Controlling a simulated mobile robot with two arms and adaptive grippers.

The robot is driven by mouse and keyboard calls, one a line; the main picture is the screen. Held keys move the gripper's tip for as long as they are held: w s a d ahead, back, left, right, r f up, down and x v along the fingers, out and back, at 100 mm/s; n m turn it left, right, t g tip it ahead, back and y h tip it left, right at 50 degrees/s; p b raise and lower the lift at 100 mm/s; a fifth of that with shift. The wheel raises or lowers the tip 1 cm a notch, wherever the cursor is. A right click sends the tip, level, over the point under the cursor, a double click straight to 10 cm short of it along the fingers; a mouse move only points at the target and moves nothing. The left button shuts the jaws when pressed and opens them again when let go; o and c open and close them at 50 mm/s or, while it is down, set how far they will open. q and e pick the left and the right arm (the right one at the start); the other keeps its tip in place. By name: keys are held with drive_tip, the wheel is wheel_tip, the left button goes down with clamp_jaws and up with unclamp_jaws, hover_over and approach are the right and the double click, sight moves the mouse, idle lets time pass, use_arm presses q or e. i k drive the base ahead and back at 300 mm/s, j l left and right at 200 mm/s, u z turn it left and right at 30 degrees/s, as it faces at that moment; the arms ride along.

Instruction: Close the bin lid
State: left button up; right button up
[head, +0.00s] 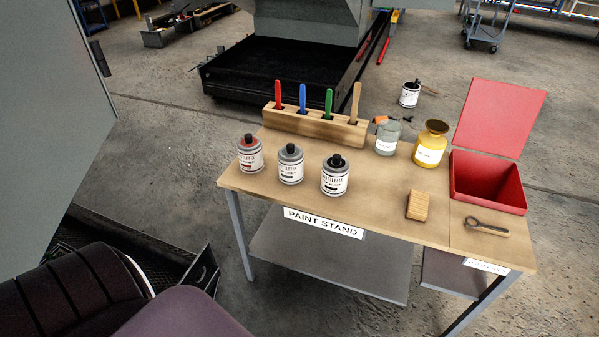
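The red bin (487,187) stands at the right end of the paint stand table. Its red lid (500,117) is open, raised upright at the bin's back edge and leaning slightly back. The inside of the bin shows and looks empty from here. Neither of my grippers is in the head view.
The table (385,215) bears three paint cans (291,164), a wooden rack (315,127) with several coloured handles, a glass jar (387,138), a yellow jar (430,146) and a wooden block (417,205). A dark metal tool (486,227) lies just in front of the bin. Floor in front is clear.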

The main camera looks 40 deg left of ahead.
sight(497, 118)
drive_tip(key=u, duration=0.25)
drive_tip(key=i+l+z, duration=0.5)
drive_tip(key=l, duration=0.15)
drive_tip(key=i+l+z, duration=0.8)
drive_tip(key=i+z, duration=0.15)
drive_tip(key=i, duration=0.2)
